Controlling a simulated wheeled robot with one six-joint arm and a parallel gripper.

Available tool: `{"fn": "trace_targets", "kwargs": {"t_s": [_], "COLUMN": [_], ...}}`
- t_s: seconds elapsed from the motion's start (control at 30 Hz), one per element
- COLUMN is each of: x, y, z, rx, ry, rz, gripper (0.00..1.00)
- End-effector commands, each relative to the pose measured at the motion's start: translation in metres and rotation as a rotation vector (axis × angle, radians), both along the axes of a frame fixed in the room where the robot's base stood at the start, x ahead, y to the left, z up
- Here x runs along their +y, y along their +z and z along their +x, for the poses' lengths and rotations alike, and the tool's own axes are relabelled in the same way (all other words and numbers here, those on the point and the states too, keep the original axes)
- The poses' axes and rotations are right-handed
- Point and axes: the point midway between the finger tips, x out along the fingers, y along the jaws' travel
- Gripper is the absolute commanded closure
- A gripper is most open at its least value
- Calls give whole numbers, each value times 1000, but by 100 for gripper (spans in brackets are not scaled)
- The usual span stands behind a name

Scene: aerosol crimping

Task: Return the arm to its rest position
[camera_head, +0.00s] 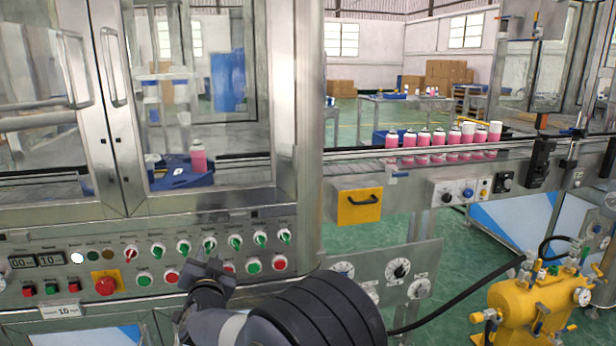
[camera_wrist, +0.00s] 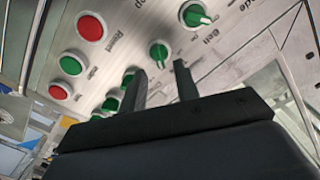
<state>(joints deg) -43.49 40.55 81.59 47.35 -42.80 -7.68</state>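My dark arm reaches up from the bottom of the head view, and my gripper (camera_head: 208,268) is in front of the machine's control panel (camera_head: 130,262), over the rows of knobs and buttons. In the wrist view, the two dark fingers of my gripper (camera_wrist: 159,68) stand apart with nothing held between them. Green knobs (camera_wrist: 196,14) and red and green buttons (camera_wrist: 91,26) show beyond the fingertips. I cannot tell whether a finger touches the panel. My gripper hides part of the panel in both views.
A conveyor (camera_head: 460,156) with several pink cans (camera_head: 424,138) runs to the right. Glass doors (camera_head: 200,90) stand above the panel, with a pink can (camera_head: 198,156) inside. A yellow pump unit (camera_head: 535,305) with hoses is at the lower right. Green floor (camera_head: 395,240) shows below the conveyor.

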Motion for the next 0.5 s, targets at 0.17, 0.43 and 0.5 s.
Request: {"fn": "trace_targets", "kwargs": {"t_s": [0.17,0.43,0.5], "x": [-6,-18,-16], "y": [1,1,-1], "z": [-32,-81,-65], "rx": [0,-1,-1], "ry": [2,4,-3], "rz": [1,1,2], "gripper": [70,70,70]}}
